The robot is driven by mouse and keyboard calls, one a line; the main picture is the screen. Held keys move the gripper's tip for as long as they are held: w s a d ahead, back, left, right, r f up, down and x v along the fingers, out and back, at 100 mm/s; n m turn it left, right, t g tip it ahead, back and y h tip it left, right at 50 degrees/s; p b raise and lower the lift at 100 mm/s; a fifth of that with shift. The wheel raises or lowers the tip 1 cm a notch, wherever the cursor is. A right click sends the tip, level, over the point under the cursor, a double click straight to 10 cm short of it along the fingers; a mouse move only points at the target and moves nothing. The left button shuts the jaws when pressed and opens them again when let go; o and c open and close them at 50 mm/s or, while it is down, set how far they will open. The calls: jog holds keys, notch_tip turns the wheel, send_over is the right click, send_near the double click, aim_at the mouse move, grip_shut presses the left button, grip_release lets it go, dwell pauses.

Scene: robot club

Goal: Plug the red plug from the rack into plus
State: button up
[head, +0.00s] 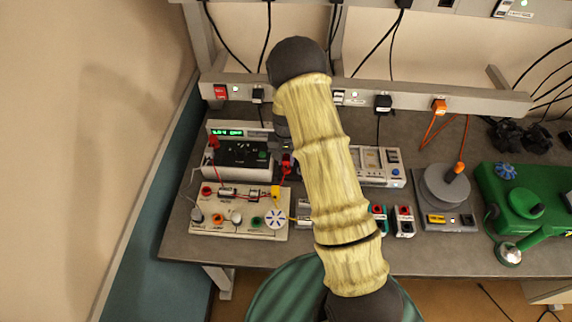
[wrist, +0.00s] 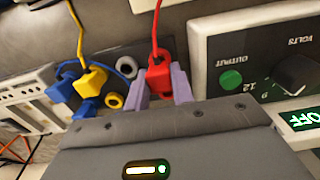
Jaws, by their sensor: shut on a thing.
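The red plug (wrist: 159,76), with a red lead rising from it, stands between the two pale purple fingers of my gripper (wrist: 163,85) in the wrist view. My gripper is shut on it. Its pin end is hidden, so I cannot tell whether it is clear of the rack (wrist: 88,118). The red plug (head: 287,161) also shows in the head view, just right of the power supply (head: 238,158). Yellow (wrist: 91,79) and blue (wrist: 86,108) plugs sit in the rack, left of my gripper. I cannot make out a plus mark in either view.
A pale circuit board (head: 238,230) with coloured terminals lies in front of the power supply. Another red plug (head: 213,142) is at the supply's left side. Loose leads cross here. A grey round device (head: 446,185) and green machine (head: 522,200) stand to the right.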

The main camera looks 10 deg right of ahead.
aim_at(287, 159)
jog(key=shift+r, duration=0.25)
dwell(0.3)
jog(key=shift+r+p, duration=1.1)
jog(key=shift+r, duration=0.55)
jog(key=shift+o, duration=1.3)
jog(key=shift+c, duration=1.1)
jog(key=shift+d, duration=0.1)
